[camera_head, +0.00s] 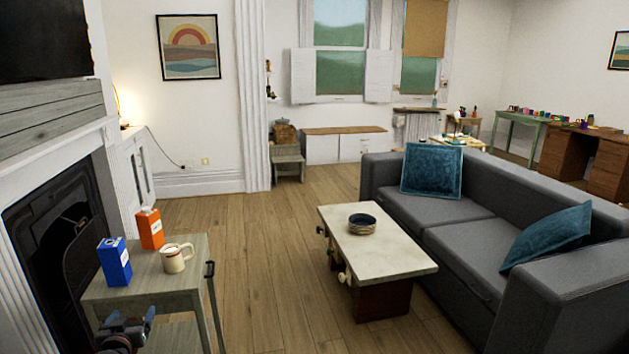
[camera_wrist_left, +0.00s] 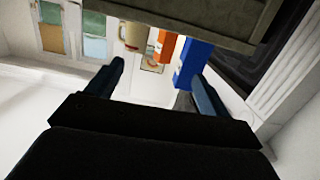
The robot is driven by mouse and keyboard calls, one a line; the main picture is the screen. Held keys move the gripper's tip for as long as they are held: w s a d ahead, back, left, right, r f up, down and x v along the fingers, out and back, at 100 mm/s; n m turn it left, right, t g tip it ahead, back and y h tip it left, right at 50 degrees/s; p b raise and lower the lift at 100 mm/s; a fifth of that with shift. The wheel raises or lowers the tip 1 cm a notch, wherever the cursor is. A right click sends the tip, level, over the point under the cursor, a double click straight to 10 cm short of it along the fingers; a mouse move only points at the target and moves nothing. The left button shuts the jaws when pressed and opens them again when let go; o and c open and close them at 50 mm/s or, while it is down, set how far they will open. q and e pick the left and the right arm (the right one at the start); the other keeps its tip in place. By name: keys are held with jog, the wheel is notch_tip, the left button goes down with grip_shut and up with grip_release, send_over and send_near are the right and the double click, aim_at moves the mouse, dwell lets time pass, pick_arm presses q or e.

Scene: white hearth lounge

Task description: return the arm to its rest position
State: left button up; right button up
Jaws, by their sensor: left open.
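My left gripper (camera_head: 125,333) shows at the bottom left of the head view, in front of the near edge of a small grey-green side table (camera_head: 188,262). In the left wrist view its two fingers (camera_wrist_left: 155,88) are spread apart with nothing between them. A blue box (camera_head: 115,262), an orange box (camera_head: 149,229) and a cream mug (camera_head: 176,257) stand on that table, apart from the gripper. The wrist view, which looks upside down, also shows the blue box (camera_wrist_left: 197,58), the orange box (camera_wrist_left: 166,44) and the mug (camera_wrist_left: 132,36). My right gripper does not show.
A fireplace (camera_head: 60,215) is left of the side table. A coffee table (camera_head: 385,258) with a stack of dark bowls or plates (camera_head: 362,224) stands before a grey sofa (camera_head: 470,225). The wooden floor (camera_head: 255,265) between the two tables is clear.

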pick_arm(q)
jog(key=s+d+f+m+g+h+p, duration=0.2)
jog(key=s+d+g, duration=0.3)
jog(key=s+d, duration=0.5)
jog(key=s+d+f+m+g+h+p, duration=0.1)
jog(key=s+d+f+g+h, duration=0.2)
jog(key=s+d, duration=0.65)
jog(key=s+d+f+m+g+p, duration=0.1)
jog(key=s+d+f+g+p, duration=0.1)
jog(key=s+d, duration=0.6)
jog(key=s+d+f+m+g+p, duration=0.1)
jog(key=s+d+g+p, duration=0.3)
jog(key=s, duration=1.2)
jog(key=d+f, duration=0.1)
jog(key=d, duration=0.3)
jog(key=shift+h+p, duration=0.3)
jog(key=shift+p, duration=0.05)
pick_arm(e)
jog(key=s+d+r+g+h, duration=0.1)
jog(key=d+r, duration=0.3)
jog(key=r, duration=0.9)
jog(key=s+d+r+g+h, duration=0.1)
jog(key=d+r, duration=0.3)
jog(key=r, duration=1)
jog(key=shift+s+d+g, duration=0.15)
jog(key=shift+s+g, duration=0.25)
pick_arm(q)
jog(key=shift+s, duration=0.15)
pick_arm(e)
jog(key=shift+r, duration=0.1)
